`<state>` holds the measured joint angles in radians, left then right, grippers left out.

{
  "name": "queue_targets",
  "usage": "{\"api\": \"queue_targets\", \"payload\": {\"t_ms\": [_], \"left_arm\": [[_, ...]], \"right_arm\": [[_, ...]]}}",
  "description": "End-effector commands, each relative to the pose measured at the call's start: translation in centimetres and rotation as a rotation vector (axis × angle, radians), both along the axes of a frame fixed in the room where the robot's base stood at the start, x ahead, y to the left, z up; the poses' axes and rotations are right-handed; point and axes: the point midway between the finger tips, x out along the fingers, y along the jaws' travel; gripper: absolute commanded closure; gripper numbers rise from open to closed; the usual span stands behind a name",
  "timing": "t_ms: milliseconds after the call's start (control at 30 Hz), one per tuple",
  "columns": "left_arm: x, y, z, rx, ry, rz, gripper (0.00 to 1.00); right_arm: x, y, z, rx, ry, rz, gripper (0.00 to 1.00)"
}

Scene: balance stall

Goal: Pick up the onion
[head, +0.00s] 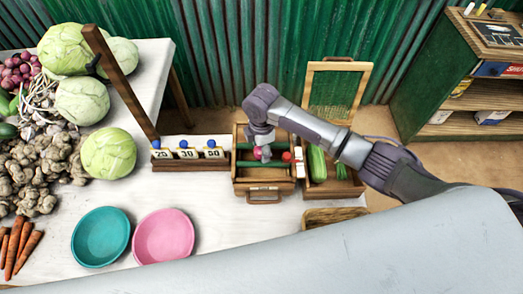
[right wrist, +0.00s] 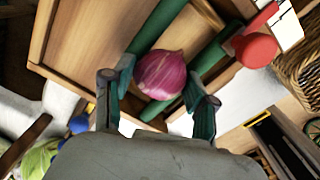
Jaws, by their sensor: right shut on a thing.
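The onion (right wrist: 162,75) is reddish-purple and round. In the right wrist view it sits between the fingertips of my right gripper (right wrist: 158,88), which is shut on it. In the head view the onion (head: 258,153) shows small under my right gripper (head: 262,148), over a wooden box (head: 243,183) with dark green bars. I cannot tell whether the onion touches the box. My left gripper is not in view.
Teal (head: 100,236) and pink (head: 163,236) bowls and a cabbage (head: 109,153) are on the table.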

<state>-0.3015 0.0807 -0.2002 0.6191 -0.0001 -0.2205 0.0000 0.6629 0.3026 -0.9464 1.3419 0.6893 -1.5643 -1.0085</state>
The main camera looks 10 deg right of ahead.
Motion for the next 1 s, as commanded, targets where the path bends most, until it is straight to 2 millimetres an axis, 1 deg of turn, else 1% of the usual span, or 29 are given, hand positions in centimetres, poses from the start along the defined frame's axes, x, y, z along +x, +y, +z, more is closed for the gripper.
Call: {"api": "queue_targets", "payload": {"t_ms": [200,333,467,567,600,800,1000], "left_arm": [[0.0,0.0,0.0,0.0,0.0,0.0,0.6],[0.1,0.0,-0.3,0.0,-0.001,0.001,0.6],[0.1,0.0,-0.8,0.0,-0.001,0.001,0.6],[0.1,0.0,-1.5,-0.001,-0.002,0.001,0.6],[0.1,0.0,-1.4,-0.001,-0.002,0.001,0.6],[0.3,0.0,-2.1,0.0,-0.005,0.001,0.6],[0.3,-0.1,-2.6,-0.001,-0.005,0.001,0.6]], "right_arm": [[0.0,0.0,0.1,0.0,0.0,0.0,0.84],[0.1,0.0,0.7,0.0,-0.001,-0.001,0.84],[0.1,0.0,2.2,0.002,-0.003,0.002,0.84],[0.0,-0.1,4.2,0.002,-0.005,0.002,0.84],[-1.0,-0.7,4.6,0.0,0.0,0.002,0.84],[-5.1,-3.1,7.3,-0.001,-0.002,0.001,0.84],[-8.3,-4.9,9.6,-0.002,0.0,0.002,0.84]]}}
